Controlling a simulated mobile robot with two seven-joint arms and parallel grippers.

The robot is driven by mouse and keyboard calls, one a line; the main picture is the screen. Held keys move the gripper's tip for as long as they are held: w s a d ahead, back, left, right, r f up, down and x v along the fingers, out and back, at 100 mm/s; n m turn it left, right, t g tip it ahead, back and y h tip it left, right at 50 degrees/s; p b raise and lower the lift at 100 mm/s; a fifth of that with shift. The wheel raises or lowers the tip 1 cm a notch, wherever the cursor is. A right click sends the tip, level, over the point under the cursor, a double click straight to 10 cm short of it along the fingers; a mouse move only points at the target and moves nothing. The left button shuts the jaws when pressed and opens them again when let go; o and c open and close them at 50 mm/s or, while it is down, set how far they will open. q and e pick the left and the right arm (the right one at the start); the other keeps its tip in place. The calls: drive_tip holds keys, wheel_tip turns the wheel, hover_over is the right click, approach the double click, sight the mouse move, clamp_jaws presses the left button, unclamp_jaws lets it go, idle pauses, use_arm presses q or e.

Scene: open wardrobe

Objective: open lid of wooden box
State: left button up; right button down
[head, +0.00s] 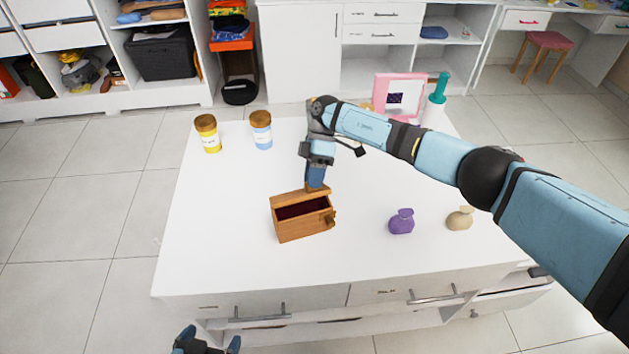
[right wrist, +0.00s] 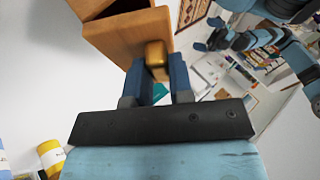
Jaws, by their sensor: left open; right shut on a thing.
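The wooden box (head: 296,228) stands on the white table, its dark red inside showing from above. Its lid (head: 290,197) stands open along the far side. The box and lid also show in the right wrist view, with the lid (right wrist: 125,38) as a plank beside the dark opening. My right gripper (head: 317,184) is at the lid's far side, shut on a small golden-brown knob (right wrist: 155,55). A small wooden latch piece (head: 331,219) sticks out at the box's right side. My left gripper (head: 212,344) is open and empty at the bottom edge, below the table front.
A purple vase (head: 401,222) and a beige vase (head: 460,219) stand right of the box. A pink frame (head: 398,95) and a teal-topped bottle (head: 436,103) are behind my right arm. The table's left front is clear.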

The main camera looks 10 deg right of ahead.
idle(0.3)
drive_tip(key=c, duration=1)
unclamp_jaws()
drive_tip(key=b+v, duration=0.3)
drive_tip(key=v, duration=1)
drive_tip(key=shift+w+r, duration=0.25)
drive_tip(key=shift+r, duration=0.05)
drive_tip(key=shift+d, duration=0.15)
